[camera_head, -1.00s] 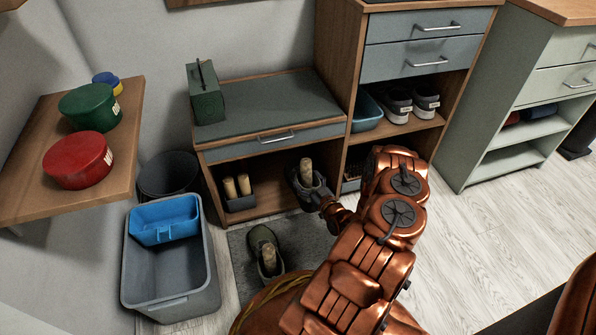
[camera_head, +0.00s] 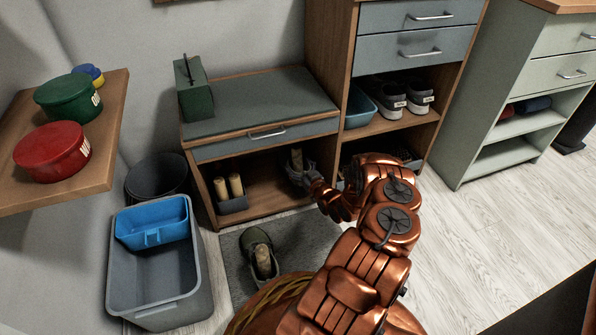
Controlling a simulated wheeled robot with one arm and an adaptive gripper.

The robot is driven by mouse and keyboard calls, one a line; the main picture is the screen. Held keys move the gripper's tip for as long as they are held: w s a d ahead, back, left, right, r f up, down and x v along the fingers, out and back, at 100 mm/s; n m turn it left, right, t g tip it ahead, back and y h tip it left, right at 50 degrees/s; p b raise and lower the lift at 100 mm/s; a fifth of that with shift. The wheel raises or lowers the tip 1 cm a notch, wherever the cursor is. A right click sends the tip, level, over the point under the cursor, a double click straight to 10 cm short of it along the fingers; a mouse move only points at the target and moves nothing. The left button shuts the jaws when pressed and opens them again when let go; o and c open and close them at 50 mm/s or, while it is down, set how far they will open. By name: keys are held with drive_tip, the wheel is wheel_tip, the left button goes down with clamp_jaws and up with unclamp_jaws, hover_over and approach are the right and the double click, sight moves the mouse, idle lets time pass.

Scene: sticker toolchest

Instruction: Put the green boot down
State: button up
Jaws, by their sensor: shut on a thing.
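My gripper (camera_head: 306,178) is at the front of the low bench's open compartment (camera_head: 262,194), shut on a dark boot with a tan insert, which I take as the green boot (camera_head: 296,171). The boot is small and partly hidden by the gripper. It appears at or just inside the compartment opening; I cannot tell whether its sole touches the shelf.
The tall cabinet (camera_head: 341,75) with grey shoes (camera_head: 390,95) stands at the right. A grey tub (camera_head: 180,312) with a blue tray (camera_head: 152,222) and a dark bucket (camera_head: 156,178) stand left.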

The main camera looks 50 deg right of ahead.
drive_tip(key=shift+f, duration=0.45)
drive_tip(key=o, duration=1.7)
drive_tip(key=shift+c, duration=0.2)
drive_tip(key=p+v, duration=0.2)
drive_tip(key=v, duration=1)
drive_tip(key=shift+p, duration=0.4)
drive_tip(key=shift+r, duration=0.1)
